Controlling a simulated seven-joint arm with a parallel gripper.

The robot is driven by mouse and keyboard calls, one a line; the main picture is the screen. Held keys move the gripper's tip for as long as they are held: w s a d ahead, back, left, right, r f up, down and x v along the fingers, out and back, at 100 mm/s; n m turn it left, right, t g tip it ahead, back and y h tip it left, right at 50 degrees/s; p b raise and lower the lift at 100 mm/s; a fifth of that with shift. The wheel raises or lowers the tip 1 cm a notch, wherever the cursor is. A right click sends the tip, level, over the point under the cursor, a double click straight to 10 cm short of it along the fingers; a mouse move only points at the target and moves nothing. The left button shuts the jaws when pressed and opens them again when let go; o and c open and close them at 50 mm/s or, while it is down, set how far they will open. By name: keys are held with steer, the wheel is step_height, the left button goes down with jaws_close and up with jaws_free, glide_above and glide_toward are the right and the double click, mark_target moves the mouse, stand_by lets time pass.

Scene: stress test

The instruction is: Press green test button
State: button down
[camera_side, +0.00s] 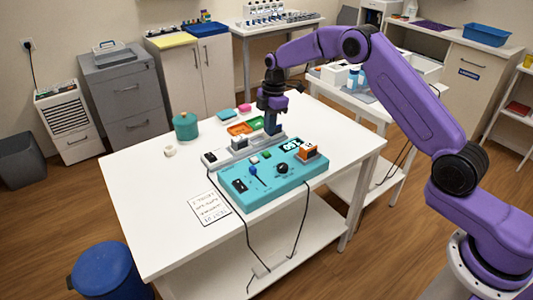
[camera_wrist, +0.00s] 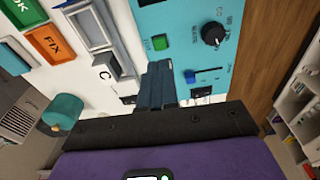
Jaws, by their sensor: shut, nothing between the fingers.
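The small square green button (camera_side: 267,154) is on the top of the teal control box (camera_side: 240,202) on the white table. In the wrist view the green button (camera_wrist: 159,42) shows just beyond the fingertips, in clear view. My gripper (camera_side: 273,131) is shut and empty, pointing down above the back of the box. In the wrist view my gripper (camera_wrist: 160,66) has its dark fingers together, short of the button. Whether the fingertips touch anything below cannot be told.
The box also carries a black knob (camera_wrist: 212,35), a blue-tipped lever (camera_side: 252,169), a lit display (camera_side: 291,144) and an orange part (camera_side: 307,152). A grey fixture (camera_side: 238,149) lies behind it. Orange (camera_side: 240,128) and green (camera_side: 256,123) trays and a teal canister (camera_side: 186,126) stand further back.

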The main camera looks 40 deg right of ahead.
mark_target(267, 153)
steer(key=shift+a+f, duration=0.2)
steer(key=shift+f, duration=1.55)
steer(key=shift+a+f, duration=0.15)
steer(key=shift+f, duration=1.55)
steer(key=shift+f, duration=0.55)
steer(key=shift+s+d+r, duration=0.1)
steer(key=shift+d+r, duration=0.2)
steer(key=shift+d, duration=0.45)
steer(key=shift+d+r, duration=0.25)
steer(key=shift+d, duration=0.5)
step_height(267, 153, up, 17)
steer(key=d, duration=0.1)
steer(key=shift+d+r, duration=0.2)
steer(key=shift+d, duration=0.2)
